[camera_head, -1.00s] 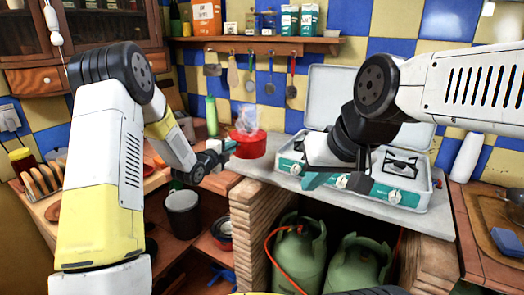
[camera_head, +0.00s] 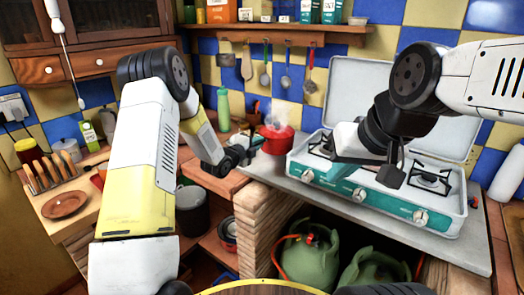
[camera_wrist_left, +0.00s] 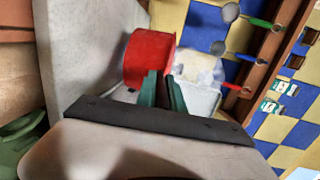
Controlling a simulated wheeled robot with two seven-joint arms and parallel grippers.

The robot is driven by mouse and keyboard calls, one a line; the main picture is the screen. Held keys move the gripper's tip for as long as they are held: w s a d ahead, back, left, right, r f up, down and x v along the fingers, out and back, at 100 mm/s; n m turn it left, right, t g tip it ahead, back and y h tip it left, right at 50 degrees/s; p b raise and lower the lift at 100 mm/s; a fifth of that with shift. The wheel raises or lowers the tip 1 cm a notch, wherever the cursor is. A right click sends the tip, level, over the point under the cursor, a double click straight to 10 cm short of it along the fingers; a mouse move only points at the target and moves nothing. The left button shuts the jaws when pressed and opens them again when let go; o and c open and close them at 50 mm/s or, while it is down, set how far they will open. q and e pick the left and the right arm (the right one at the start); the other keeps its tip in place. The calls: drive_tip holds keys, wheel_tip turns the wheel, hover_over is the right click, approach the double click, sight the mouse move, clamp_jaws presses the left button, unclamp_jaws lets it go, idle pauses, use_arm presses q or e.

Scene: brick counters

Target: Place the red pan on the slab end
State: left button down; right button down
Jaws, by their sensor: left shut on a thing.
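The red pan (camera_head: 278,141), with pale steam above it, is at the left end of the grey stone slab (camera_head: 268,169), left of the stove. I cannot tell whether its base touches the slab or is slightly above. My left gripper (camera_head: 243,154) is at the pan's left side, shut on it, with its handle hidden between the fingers. The left wrist view shows the red pan (camera_wrist_left: 151,57) just past the green fingers (camera_wrist_left: 162,90). My right gripper (camera_head: 390,174) hangs over the stove's front; its finger gap is not clear.
The open camping stove (camera_head: 385,195) takes up most of the slab to the right of the pan. Green gas bottles (camera_head: 308,262) stand below. A green bottle (camera_head: 223,110) is behind on the left. Utensils hang on the wall.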

use_arm(q)
drive_tip(key=shift+f, duration=2.3)
drive_tip(key=c, duration=1.5)
unclamp_jaws()
drive_tip(key=shift+f, duration=0.15)
drive_tip(key=shift+o, duration=0.2)
